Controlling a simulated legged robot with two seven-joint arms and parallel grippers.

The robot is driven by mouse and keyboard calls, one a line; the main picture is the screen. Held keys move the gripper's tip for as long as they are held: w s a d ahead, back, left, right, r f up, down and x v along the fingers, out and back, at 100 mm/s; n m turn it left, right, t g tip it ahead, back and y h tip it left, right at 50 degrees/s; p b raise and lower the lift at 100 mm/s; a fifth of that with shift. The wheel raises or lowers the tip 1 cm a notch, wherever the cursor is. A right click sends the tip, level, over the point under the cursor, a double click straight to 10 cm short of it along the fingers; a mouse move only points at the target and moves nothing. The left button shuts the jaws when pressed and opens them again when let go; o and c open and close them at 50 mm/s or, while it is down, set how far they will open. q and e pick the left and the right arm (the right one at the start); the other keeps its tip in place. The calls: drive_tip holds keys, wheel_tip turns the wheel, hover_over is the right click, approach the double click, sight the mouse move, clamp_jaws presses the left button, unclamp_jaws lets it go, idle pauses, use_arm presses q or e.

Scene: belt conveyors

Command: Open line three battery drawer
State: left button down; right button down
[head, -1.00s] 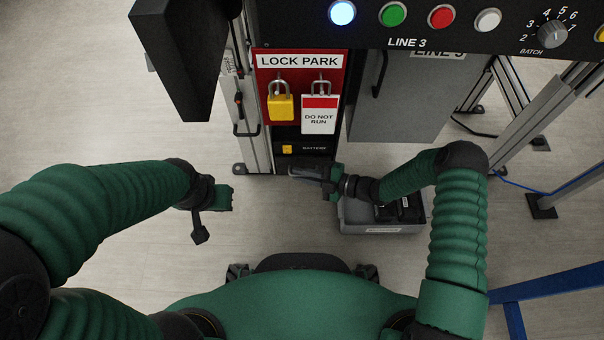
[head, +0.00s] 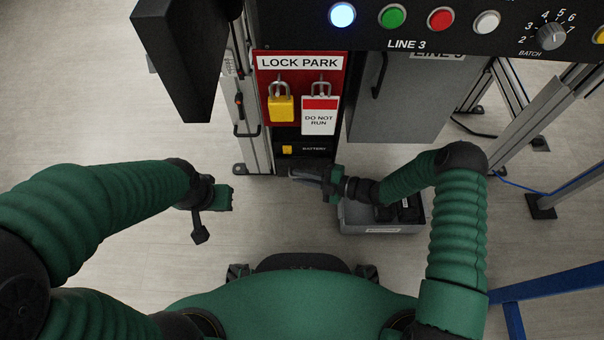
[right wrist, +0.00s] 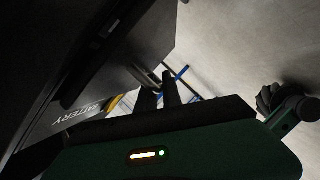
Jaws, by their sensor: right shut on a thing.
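The battery drawer (head: 317,149) has a black front with a yellow square and a BATTERY label, low in the line 3 cabinet under the lock park board. In the right wrist view its dark front (right wrist: 50,127) runs along the left. My right gripper (head: 292,171) is just in front of and below the label, shut on the drawer's handle, which the fingers hide. The fingers (right wrist: 159,92) point away in the right wrist view. My left gripper (head: 214,212) hangs clear, left of the cabinet; its jaw state is unclear.
The red lock park board (head: 300,96) holds a yellow padlock (head: 281,108) and a DO NOT RUN tag (head: 319,116). A grey bin (head: 382,224) with black items stands under my right forearm. The line 3 panel (head: 440,25) overhangs above. Floor at left is clear.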

drive_tip(key=s+p, duration=0.5)
drive_tip(key=s, duration=0.6)
drive_tip(key=shift+s+f+p, duration=0.2)
drive_tip(key=shift+s+p, duration=0.05)
drive_tip(key=shift+p, duration=0.15)
drive_tip(key=shift+d, duration=0.1)
drive_tip(key=c, duration=1.8)
unclamp_jaws()
drive_tip(key=shift+r, duration=0.1)
drive_tip(key=p+v, duration=0.6)
drive_tip(key=v, duration=1)
drive_tip(key=shift+s+d+p, duration=0.15)
drive_tip(key=shift+d+p, duration=0.15)
drive_tip(key=shift+d, duration=0.1)
